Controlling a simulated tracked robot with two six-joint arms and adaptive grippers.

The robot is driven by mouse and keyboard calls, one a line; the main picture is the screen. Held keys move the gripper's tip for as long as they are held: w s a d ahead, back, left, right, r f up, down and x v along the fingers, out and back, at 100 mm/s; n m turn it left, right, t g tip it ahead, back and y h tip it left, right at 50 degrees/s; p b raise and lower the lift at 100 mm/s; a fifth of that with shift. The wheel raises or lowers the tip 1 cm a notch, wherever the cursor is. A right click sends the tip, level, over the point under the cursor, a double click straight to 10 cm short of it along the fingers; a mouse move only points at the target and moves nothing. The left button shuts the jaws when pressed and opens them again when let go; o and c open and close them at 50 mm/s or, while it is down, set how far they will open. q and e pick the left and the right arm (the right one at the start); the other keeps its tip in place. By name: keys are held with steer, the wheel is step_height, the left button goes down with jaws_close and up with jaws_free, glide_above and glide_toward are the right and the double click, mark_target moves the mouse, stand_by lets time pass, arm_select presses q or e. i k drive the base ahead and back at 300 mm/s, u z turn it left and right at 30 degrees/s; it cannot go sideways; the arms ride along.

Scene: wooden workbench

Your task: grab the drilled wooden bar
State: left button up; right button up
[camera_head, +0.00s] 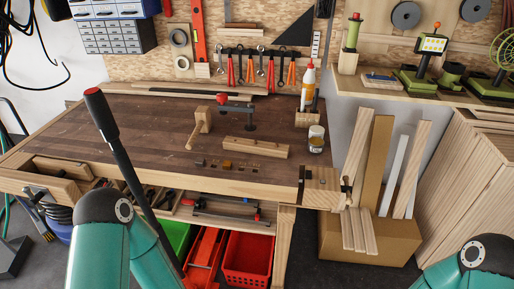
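A light wooden bar (256,147) lies on the dark top of the workbench (130,128), right of the middle. It is long and low, and it lies almost along the bench's front edge. Small dark marks show on it, but it is too small to tell the holes clearly. Teal links of my two arms show at the bottom left and bottom right. Neither gripper shows in this view. Nothing is seen touching the bar.
Small pieces (227,164) lie in front. A jar (316,139) and a white bottle (308,88) stand right. A long red-tipped lever (128,168) rises at front left.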

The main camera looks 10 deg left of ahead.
mark_target(266, 149)
steer(key=u, duration=0.25)
steer(key=i, duration=0.65)
steer(key=u, duration=0.95)
steer(key=k, duration=0.9)
steer(key=u, duration=0.2)
steer(key=i, duration=0.9)
steer(key=z, duration=0.05)
